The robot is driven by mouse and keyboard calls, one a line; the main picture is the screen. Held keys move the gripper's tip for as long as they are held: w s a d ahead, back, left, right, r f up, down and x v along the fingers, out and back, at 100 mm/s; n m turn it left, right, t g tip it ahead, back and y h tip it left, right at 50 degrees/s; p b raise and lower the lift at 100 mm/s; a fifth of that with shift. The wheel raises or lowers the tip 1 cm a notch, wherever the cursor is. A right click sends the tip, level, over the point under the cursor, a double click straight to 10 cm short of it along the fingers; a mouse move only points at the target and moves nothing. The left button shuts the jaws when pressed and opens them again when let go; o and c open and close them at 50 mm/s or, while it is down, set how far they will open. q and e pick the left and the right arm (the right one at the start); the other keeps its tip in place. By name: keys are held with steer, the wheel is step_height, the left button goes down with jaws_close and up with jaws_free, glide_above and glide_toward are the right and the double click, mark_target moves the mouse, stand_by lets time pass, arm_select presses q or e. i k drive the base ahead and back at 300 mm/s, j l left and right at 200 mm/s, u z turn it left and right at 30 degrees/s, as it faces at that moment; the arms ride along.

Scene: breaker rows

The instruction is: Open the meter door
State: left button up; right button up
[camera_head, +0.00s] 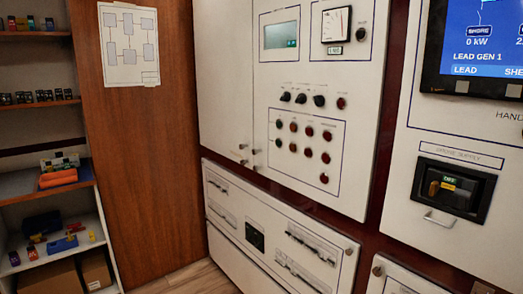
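A large white cabinet front (300,110) fills the upper middle of the view. It carries an analog meter (335,24) at the top and a small grey-green screen (280,35) beside it. Rows of black knobs and red buttons sit below. I take this panel to be the meter door, but I see no label naming it. Neither of my grippers is in view.
A lower white panel with breaker rows (270,240) is below. A dark handle unit (452,190) with a pull handle (439,218) and a blue screen (480,40) are right. Shelves with small items (60,180) and a wooden panel (140,150) stand left. Some floor (190,279) shows clear.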

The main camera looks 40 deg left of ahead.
mark_target(329, 60)
steer(key=i+j+z, duration=0.1)
steer(key=j, duration=0.25)
steer(key=i+j+z, duration=0.1)
steer(key=i+j, duration=0.3)
steer(key=j, duration=0.35)
steer(key=i+j, duration=0.1)
steer(key=j, duration=0.35)
